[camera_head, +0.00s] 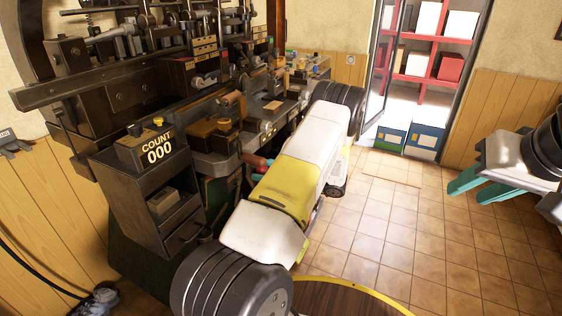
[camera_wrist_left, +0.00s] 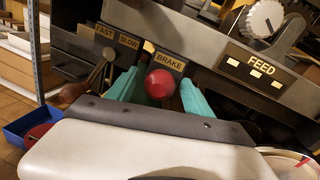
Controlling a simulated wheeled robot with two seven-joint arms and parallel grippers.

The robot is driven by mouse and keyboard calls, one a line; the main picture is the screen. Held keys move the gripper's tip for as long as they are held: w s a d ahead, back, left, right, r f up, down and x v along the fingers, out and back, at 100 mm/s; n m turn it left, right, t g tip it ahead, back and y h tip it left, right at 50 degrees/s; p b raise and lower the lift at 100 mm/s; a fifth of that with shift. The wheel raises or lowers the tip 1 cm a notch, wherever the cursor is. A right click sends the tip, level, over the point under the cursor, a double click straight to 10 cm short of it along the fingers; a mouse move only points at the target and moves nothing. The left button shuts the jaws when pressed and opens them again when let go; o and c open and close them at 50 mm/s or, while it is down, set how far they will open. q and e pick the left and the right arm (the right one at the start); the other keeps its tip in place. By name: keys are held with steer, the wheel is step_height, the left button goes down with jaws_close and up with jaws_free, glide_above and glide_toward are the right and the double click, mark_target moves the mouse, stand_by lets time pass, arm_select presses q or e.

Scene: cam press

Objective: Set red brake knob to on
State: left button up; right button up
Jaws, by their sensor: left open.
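The red brake knob (camera_wrist_left: 160,84) is in the left wrist view, below a label reading BRAKE (camera_wrist_left: 169,60). My left gripper (camera_wrist_left: 160,92) is open, with one teal finger on each side of the knob; small gaps show, and I cannot tell if either finger touches it. In the head view the red knob (camera_head: 259,162) is small and partly hidden by my left gripper (camera_head: 257,169) and arm. My right gripper (camera_head: 462,188) is at the right edge of the head view, away from the machine; its teal fingers look apart and empty.
A lever with a brown knob (camera_wrist_left: 74,92) stands left of the brake, near FAST and SLOW labels. A FEED panel (camera_wrist_left: 262,66) with a dial (camera_wrist_left: 264,19) is to the right. A COUNT box (camera_head: 151,146) sits on a dark cabinet (camera_head: 145,205). The tiled floor (camera_head: 400,250) at right is clear.

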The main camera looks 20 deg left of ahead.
arm_select(q)
steer(key=shift+a, duration=0.25)
steer(key=shift+c, duration=0.2)
jaws_close()
steer(key=shift+d, duration=0.15)
steer(key=shift+s+d, duration=0.2)
steer(key=shift+d, duration=1.65)
steer(key=shift+o, duration=0.2)
jaws_free()
